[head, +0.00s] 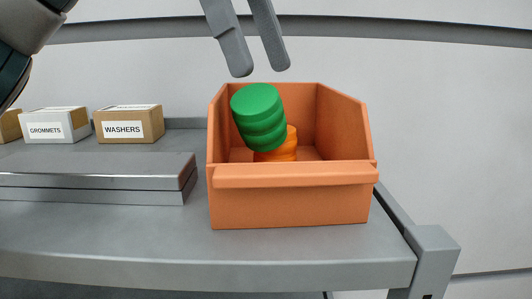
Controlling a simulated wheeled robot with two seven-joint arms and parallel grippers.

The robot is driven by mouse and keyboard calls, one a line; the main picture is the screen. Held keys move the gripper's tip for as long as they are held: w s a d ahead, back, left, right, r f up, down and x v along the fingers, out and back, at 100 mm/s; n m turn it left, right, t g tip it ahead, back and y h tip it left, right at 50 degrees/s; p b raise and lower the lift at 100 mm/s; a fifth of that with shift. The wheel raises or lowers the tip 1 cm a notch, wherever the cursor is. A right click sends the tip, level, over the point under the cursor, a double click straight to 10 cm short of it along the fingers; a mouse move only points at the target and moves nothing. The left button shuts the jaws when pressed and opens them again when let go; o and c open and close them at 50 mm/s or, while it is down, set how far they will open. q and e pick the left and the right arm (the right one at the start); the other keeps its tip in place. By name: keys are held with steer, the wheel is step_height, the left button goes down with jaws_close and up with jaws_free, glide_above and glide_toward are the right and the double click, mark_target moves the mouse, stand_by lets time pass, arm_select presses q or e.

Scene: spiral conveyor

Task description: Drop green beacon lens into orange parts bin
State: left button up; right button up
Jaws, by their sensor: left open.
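The green beacon lens (258,113) is a ribbed green cylinder, tilted, at the orange parts bin (292,204). It shows in front of the bin's inside, over an orange ribbed piece (285,150). I cannot tell whether it rests on that piece or is in the air. My left gripper (263,72) is above the bin, with its two fingers apart and nothing between them. The lens is just below the fingertips, with a small gap showing. The lower part of the orange piece is hidden by the bin's front wall. My right gripper is not in view.
The bin stands on a grey shelf (130,240) near its right end post (432,245). To the left are a box labelled WASHERS (130,124), a box labelled GROMMETS (55,125) and flat grey metal slabs (95,178). Clear shelf lies in front of the slabs.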

arm_select(q)
steer(key=v, duration=0.9)
steer(key=shift+p, duration=0.3)
stand_by(0.4)
stand_by(0.6)
